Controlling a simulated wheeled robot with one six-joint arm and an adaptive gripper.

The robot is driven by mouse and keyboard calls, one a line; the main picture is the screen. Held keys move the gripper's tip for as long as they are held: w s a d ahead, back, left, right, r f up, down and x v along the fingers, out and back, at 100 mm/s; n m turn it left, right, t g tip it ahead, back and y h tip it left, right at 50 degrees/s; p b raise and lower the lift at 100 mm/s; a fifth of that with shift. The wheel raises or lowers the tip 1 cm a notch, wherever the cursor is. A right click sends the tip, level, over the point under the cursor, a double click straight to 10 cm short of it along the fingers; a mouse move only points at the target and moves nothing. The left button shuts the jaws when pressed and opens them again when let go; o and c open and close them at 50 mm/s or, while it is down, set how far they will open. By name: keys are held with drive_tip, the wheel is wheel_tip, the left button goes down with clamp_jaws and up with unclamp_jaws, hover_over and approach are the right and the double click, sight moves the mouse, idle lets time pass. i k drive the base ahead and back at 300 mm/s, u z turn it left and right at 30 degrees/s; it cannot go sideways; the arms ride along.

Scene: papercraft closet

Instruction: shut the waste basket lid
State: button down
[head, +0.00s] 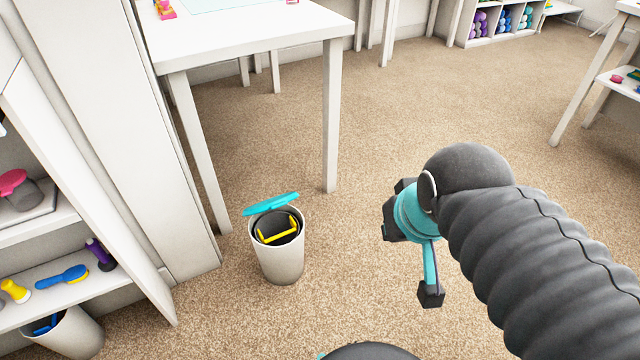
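The waste basket (281,264) is a round off-white bin standing on the carpet, left of centre in the head view. Its teal lid (271,204) is open, tilted up at the back of the rim. The mouth shows a dark inside with a yellow-edged item (277,232) in it. My gripper (430,296) hangs in the air to the right of the basket, apart from it. One teal finger with a black tip shows clearly; the other finger is not clear, so I cannot tell how far it is open. Nothing is seen held.
A white table (250,38) stands behind the basket, with its legs near it. A white shelf unit (150,240) with brushes is at the left, and another bin (70,335) stands at lower left. The carpet (345,270) between basket and gripper is clear.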

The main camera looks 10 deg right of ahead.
sight(272, 203)
drive_tip(key=z, duration=0.8)
drive_tip(key=i, duration=0.25)
drive_tip(key=u, duration=1.5)
